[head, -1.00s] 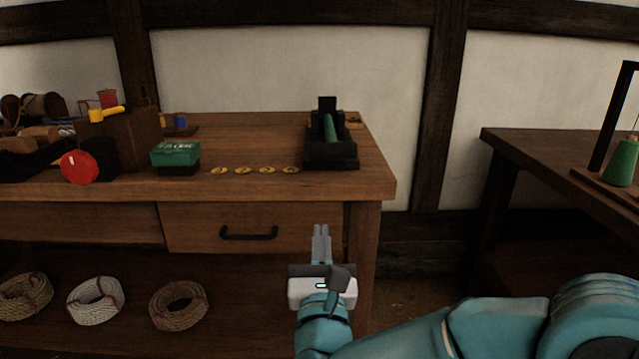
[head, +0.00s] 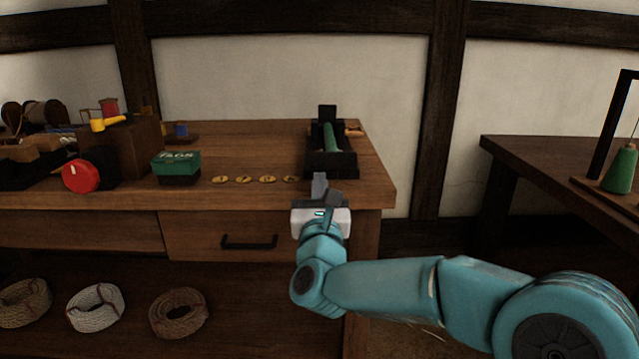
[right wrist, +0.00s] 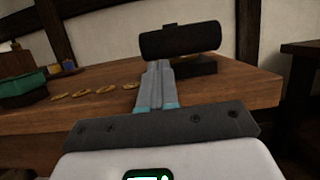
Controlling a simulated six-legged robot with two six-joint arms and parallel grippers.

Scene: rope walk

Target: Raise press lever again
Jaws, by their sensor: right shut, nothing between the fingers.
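The press (head: 343,166) is a black frame at the right end of the workbench, with a green lever (head: 329,138) lying between its sides and a black upright block behind. My right gripper (head: 319,183) is shut and empty, just in front of the press at the bench's front edge. In the right wrist view its fingers (right wrist: 158,68) point at a dark cylinder (right wrist: 180,40), which appears just beyond and above the tips. I cannot tell whether they touch. My left gripper is out of view.
Several brass tokens (head: 244,180) lie in a row left of the press, beside a green box (head: 176,164). A red round object (head: 81,176) is farther left. Rope coils (head: 95,308) lie on the lower shelf. Another table (head: 530,160) stands at the right.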

